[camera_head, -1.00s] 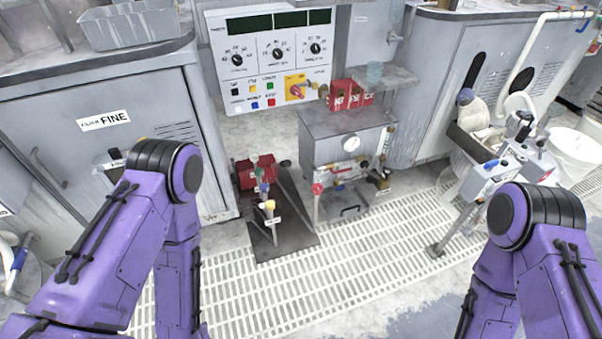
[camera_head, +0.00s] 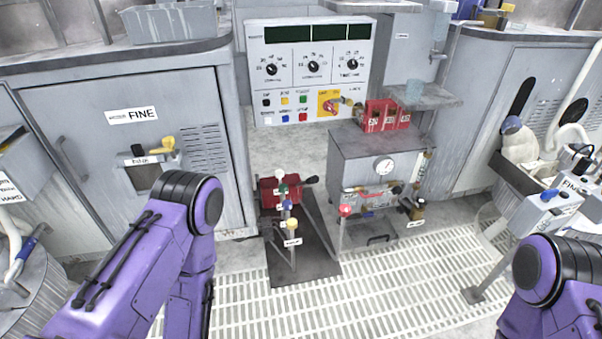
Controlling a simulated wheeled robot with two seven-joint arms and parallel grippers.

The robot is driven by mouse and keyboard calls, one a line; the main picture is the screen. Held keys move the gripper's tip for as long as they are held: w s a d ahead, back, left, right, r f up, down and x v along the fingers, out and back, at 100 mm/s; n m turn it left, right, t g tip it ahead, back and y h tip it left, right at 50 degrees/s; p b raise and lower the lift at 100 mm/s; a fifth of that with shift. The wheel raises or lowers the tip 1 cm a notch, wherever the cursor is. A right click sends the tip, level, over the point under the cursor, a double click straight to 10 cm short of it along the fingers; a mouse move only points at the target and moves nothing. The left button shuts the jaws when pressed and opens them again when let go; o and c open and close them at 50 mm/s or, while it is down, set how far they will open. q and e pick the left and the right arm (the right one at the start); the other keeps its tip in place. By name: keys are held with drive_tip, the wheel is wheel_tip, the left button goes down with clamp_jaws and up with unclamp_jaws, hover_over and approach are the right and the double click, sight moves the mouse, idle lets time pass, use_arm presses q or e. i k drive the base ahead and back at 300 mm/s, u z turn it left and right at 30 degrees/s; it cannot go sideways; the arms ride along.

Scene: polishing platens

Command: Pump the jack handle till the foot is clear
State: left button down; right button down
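A small red unit (camera_head: 280,192) stands on a dark floor plate (camera_head: 303,262) in the middle of the camera_head view. A short lever with a black knob (camera_head: 311,180) sticks out from its right side. Levers with green, blue and yellow (camera_head: 292,224) knobs stand in front of it. I cannot tell for sure which lever is the jack handle, nor make out the foot. My purple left arm is at the lower left and my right arm at the lower right. Both grippers are outside the view.
A grey cabinet with a gauge (camera_head: 384,166) stands right of the red unit, with red boxes (camera_head: 382,116) on top. A control panel (camera_head: 310,72) hangs behind. White floor grating (camera_head: 400,290) lies open in front.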

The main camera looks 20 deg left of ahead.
sight(314, 179)
drive_tip(key=u, duration=0.45)
drive_tip(key=i, duration=1.4)
drive_tip(key=z, duration=0.7)
